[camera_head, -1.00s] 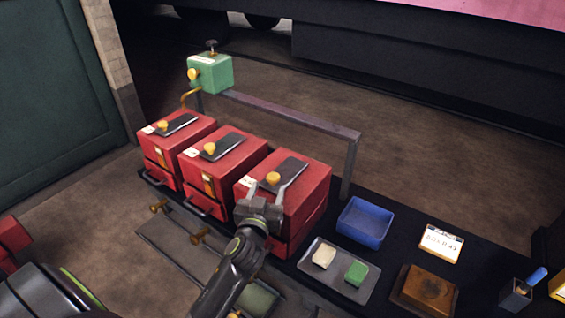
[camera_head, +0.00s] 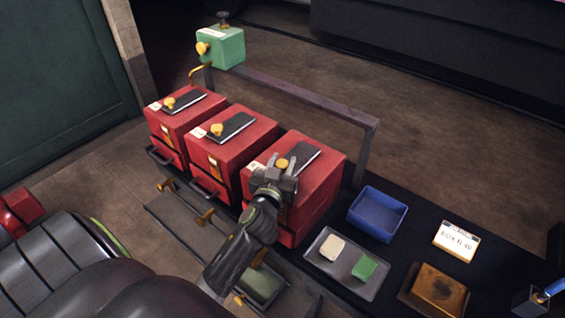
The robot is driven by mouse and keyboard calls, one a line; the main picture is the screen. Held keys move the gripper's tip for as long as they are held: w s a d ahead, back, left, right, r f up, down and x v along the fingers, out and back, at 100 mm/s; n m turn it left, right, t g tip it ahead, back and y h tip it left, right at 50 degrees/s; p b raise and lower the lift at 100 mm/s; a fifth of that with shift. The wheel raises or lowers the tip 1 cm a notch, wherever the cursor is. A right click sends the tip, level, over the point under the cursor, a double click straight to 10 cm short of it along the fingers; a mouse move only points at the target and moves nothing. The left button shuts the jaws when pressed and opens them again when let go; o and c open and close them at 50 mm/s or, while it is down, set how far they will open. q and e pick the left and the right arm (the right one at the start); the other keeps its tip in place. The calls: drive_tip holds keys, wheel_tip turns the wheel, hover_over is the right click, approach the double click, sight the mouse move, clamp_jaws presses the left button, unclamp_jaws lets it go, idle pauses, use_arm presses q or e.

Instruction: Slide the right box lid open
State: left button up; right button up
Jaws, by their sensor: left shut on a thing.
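Three red boxes stand in a row, each with a dark sliding lid and a brass knob on top. The right box (camera_head: 318,186) is the nearest one. Its dark lid (camera_head: 303,158) lies on its top, with the brass knob (camera_head: 282,163) at the lid's near left end. My left gripper (camera_head: 276,174) is at this knob and shut on it; the fingers partly hide the contact. The lid looks seated on the box top, with no clear opening visible. My right gripper is not in view.
The middle box (camera_head: 232,151) and left box (camera_head: 184,119) stand close on the left. A blue bin (camera_head: 378,214), a grey tray (camera_head: 321,268) with two blocks and a sign card (camera_head: 456,241) lie to the right. A metal rail (camera_head: 300,96) runs behind the boxes.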

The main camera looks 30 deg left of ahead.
use_arm(q)
clamp_jaws()
drive_tip(key=s+b, duration=0.1)
drive_tip(key=s, duration=0.5)
drive_tip(key=shift+s+a, duration=0.3)
drive_tip(key=shift+f, duration=0.1)
drive_tip(key=shift+o, duration=2.2)
unclamp_jaws()
drive_tip(key=shift+s, duration=0.1)
drive_tip(key=shift+o, duration=0.8)
drive_tip(key=shift+s, duration=0.15)
